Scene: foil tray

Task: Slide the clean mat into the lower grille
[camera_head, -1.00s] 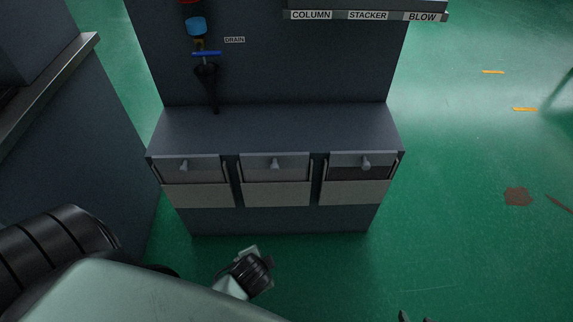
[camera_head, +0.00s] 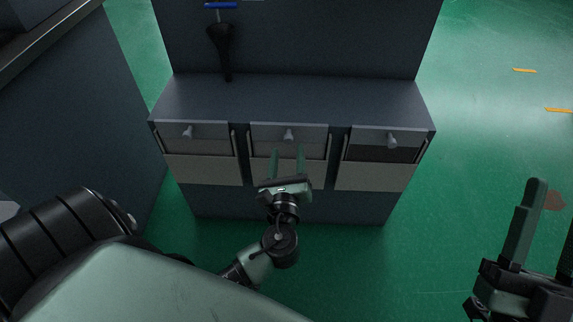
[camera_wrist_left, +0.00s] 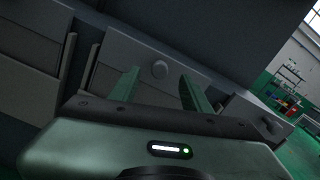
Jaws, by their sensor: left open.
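My left gripper (camera_head: 287,150) is open and empty, its fingers pointing at the middle front of a dark grey cabinet (camera_head: 300,98). Its fingers also show in the left wrist view (camera_wrist_left: 158,82), on either side of a round knob (camera_wrist_left: 160,69) as seen there; I cannot tell whether they touch the front. In the head view this middle knob (camera_head: 289,134) is just beyond the fingertips. My right gripper (camera_head: 552,220) is at the right edge, partly cut off, its fingers apart with nothing between them. I cannot make out a clean mat or a lower grille.
The cabinet has a left knob (camera_head: 188,131) and a right knob (camera_head: 392,141), with pale panels below. A black funnel (camera_head: 222,45) hangs above its bare top. Another dark unit (camera_head: 75,120) stands at the left. Green floor (camera_head: 480,130) is open to the right.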

